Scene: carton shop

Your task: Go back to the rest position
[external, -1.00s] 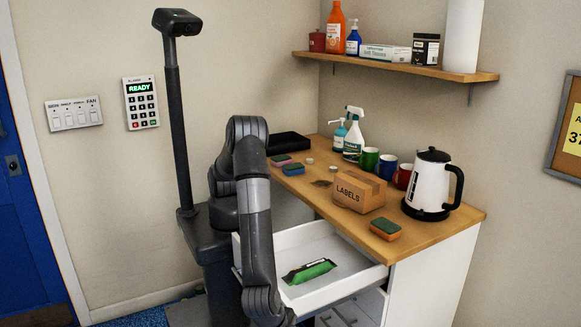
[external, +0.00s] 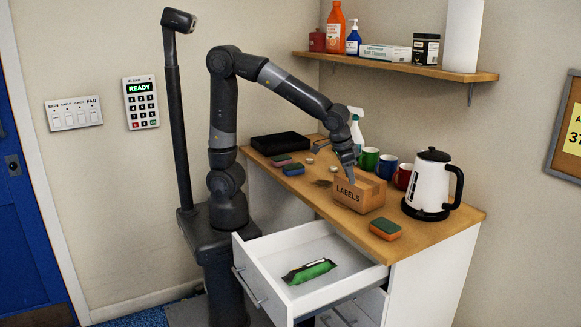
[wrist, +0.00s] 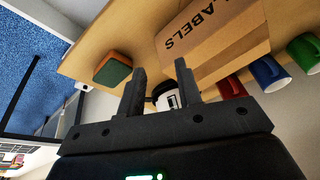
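My arm is raised and bent, reaching out over the counter in the external view. My gripper (external: 337,164) hangs above the counter, just behind and over the cardboard LABELS box (external: 358,191). In the wrist view, the two fingers of my gripper (wrist: 160,68) stand apart with nothing held between them. The LABELS box (wrist: 212,42) lies beyond the fingers there. Whether a finger touches the box cannot be told.
An open white drawer (external: 262,278) holds a green packet (external: 309,271). On the counter are a kettle (external: 432,184), several mugs (external: 387,166), a spray bottle (external: 357,132), sponges (external: 385,229) and a black tray (external: 281,143). A loaded shelf (external: 400,66) runs above.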

